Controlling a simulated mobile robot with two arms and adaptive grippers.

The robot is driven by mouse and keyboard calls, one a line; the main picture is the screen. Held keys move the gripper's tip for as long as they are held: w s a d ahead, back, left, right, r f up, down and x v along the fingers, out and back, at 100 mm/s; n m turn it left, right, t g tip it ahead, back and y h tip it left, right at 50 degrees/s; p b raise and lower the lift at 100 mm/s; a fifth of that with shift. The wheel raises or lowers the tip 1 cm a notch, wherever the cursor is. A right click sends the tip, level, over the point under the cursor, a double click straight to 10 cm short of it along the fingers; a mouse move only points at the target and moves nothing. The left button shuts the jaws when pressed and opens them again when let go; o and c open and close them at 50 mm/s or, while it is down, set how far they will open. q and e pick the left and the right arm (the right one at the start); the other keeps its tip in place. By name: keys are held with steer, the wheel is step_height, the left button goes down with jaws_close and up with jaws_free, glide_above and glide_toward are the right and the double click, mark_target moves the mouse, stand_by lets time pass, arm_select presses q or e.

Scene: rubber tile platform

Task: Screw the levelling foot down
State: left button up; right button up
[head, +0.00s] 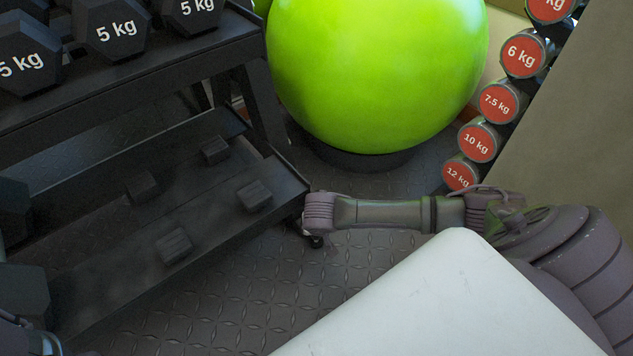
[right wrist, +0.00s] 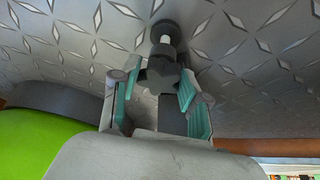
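The levelling foot (head: 316,241) is a small dark foot under the near right corner of the black dumbbell rack (head: 285,172). In the right wrist view it has a dark star-shaped knob (right wrist: 160,74), a short pale stem and a round dark pad (right wrist: 166,31) by the floor. My right gripper (head: 309,213) is at that rack corner. Its teal-padded fingers (right wrist: 159,88) stand on either side of the knob, very close to it; I cannot tell whether both touch. Only dark pieces of my left arm show at the head view's bottom left; its fingers are not visible.
Dumbbells marked 5 kg (head: 110,30) sit on the upper shelf. A large green ball (head: 375,70) stands behind the rack corner. Round red-ended weights (head: 480,142) are stacked at the right. Diamond-patterned floor (head: 230,305) is bare in front of the rack.

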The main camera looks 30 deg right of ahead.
jaws_close()
steer(key=shift+p, duration=0.3)
